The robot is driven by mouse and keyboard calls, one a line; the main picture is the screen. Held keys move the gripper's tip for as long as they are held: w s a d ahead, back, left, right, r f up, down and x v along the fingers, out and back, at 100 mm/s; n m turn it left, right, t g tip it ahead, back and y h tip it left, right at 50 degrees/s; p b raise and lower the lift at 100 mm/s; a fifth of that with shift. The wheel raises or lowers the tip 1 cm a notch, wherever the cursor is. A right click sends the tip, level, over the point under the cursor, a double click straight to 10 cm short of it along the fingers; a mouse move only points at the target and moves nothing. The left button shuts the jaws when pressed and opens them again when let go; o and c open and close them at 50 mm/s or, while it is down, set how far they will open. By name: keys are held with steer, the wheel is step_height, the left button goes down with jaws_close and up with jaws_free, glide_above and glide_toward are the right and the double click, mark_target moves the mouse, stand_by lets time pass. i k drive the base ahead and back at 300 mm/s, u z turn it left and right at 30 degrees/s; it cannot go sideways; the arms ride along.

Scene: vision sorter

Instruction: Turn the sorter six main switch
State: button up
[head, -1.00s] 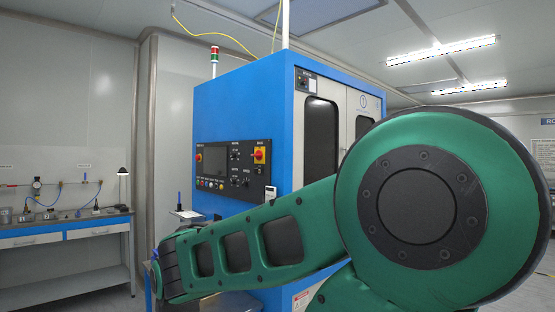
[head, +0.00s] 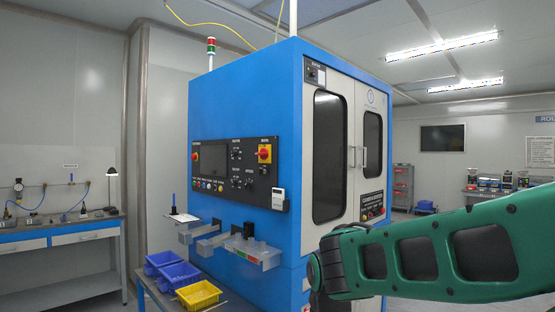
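The sorter is a tall blue cabinet (head: 230,100) with pale doors on its right face. Its black control panel (head: 222,178) is on the left face. A red rotary knob on a yellow plate (head: 265,153) sits at the panel's upper right and looks like the main switch; its label and exact angle are too small to read. A smaller red control (head: 195,156) sits at the panel's upper left. My green arm crosses the lower right, well apart from the panel. My gripper is not in view.
Metal chutes (head: 240,250) stick out below the panel. Blue bins (head: 180,275) and a yellow bin (head: 198,295) stand on a low table in front. A workbench (head: 60,240) is at the left wall. A grey handheld-like box (head: 278,200) hangs at the panel's right edge.

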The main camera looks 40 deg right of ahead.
mark_target(264, 154)
steer(key=z, duration=0.05)
steer(key=i, duration=1)
